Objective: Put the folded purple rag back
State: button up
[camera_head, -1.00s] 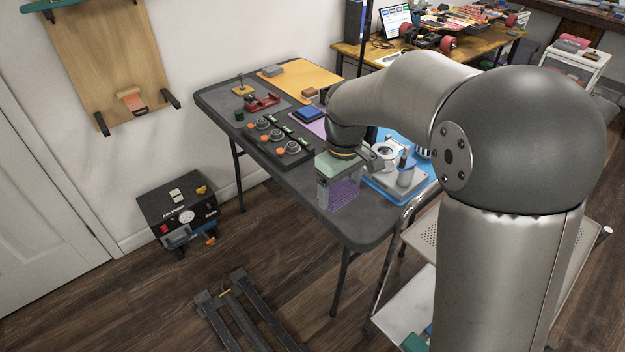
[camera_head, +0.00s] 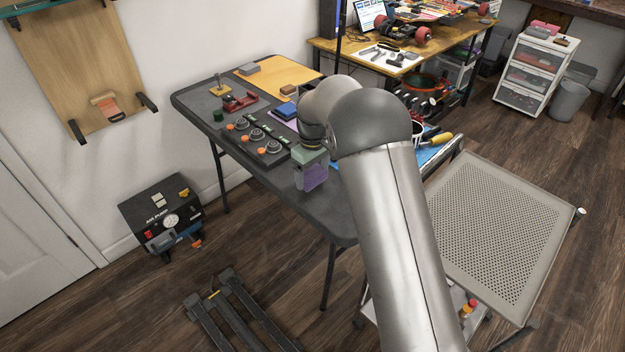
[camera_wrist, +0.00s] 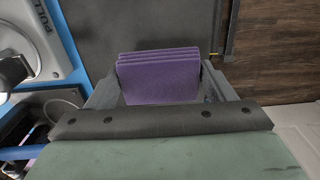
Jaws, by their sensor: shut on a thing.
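The folded purple rag (camera_head: 314,178) hangs in my gripper (camera_head: 311,172), over the near part of the dark folding table. In the wrist view, the rag (camera_wrist: 160,74) shows as several stacked purple layers between the two fingers of my gripper (camera_wrist: 157,85), which is shut on it. Dark grey table surface (camera_wrist: 150,22) shows beyond the rag in the wrist view. A purple mat (camera_head: 290,122) lies on the table by a blue block (camera_head: 286,110), partly hidden behind my arm.
A black tray with knobs (camera_head: 255,135) lies left of my gripper. An orange mat (camera_head: 290,75) lies at the back. A perforated cart top (camera_head: 490,215) stands at right, bare. The blue mat (camera_head: 432,152) is partly hidden by my arm.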

aim_at(313, 173)
jog(key=shift+w+f, duration=0.15)
jog(key=shift+f, duration=1.5)
jog(key=shift+f, duration=0.2)
jog(key=o, duration=1.2)
jog(key=shift+r, duration=0.15)
